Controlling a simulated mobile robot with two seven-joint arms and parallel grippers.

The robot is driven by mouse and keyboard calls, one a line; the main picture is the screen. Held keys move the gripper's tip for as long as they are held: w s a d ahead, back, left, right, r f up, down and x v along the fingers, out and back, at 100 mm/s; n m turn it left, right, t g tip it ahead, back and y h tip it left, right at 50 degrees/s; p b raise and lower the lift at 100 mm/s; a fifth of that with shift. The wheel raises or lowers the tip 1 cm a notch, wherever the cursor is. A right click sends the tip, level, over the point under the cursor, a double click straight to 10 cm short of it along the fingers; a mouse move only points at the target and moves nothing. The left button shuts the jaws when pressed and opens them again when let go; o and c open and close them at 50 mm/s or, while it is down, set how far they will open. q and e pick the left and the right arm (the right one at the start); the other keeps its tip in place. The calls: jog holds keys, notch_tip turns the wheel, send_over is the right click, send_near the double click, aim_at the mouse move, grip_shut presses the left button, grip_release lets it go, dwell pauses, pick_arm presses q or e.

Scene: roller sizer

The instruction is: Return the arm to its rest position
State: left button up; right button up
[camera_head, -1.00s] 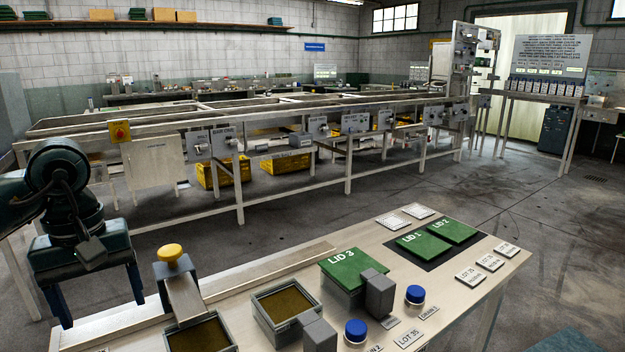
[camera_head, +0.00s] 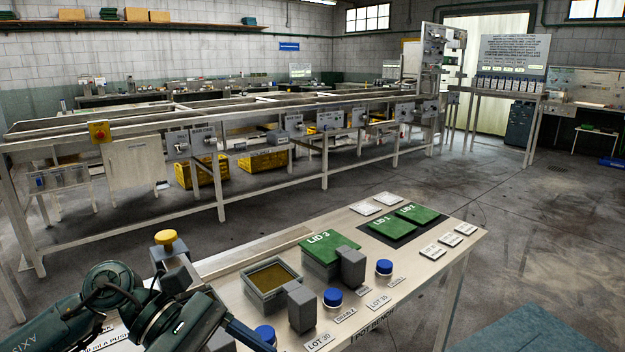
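My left arm (camera_head: 120,305) comes in at the lower left, low over the left end of the bench. I see nothing held in the visible part. My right gripper is not in view.
The bench (camera_head: 215,268) holds an open pot (camera_head: 270,284), a pot under LID 3 (camera_head: 328,246), grey blocks, blue caps and a yellow knob (camera_head: 165,237). LID 1 (camera_head: 383,222) lies on a dark mat. The long sizer frame (camera_head: 220,150) stands behind.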

pick_arm(q)
jog(key=w+d+r+n+t+h, duration=0.1)
jog(key=d+r+n+t+h, duration=0.15)
jog(key=n+t+h, duration=0.4)
jog(key=w+d+r+n+t+h, duration=0.1)
jog(key=d+n+h, duration=0.2)
jog(key=n, duration=0.7)
jog(key=w+a+f+n+t+y+p, duration=0.15)
jog(key=f+n+t+y, duration=0.25)
jog(key=n, duration=0.4)
jog(key=w+a+f+n+t+y, duration=0.1)
jog(key=a+f+n+t+y, duration=0.15)
jog(key=n+t, duration=0.45)
jog(key=w+a+f+n+t+y, duration=0.15)
jog(key=f+n+y, duration=0.25)
jog(key=n, duration=0.6)
jog(key=s+a+f+n+g+y, duration=0.2)
jog(key=s+f+n, duration=0.4)
jog(key=f, duration=0.3)
jog(key=s+a+f+n+g+y+p, duration=0.1)
jog(key=s+f+n+g+y, duration=0.3)
jog(key=f+n, duration=0.4)
jog(key=shift+s+a+f+y, duration=0.6)
jog(key=shift+s+f+y, duration=0.3)
jog(key=shift+s, duration=0.15)
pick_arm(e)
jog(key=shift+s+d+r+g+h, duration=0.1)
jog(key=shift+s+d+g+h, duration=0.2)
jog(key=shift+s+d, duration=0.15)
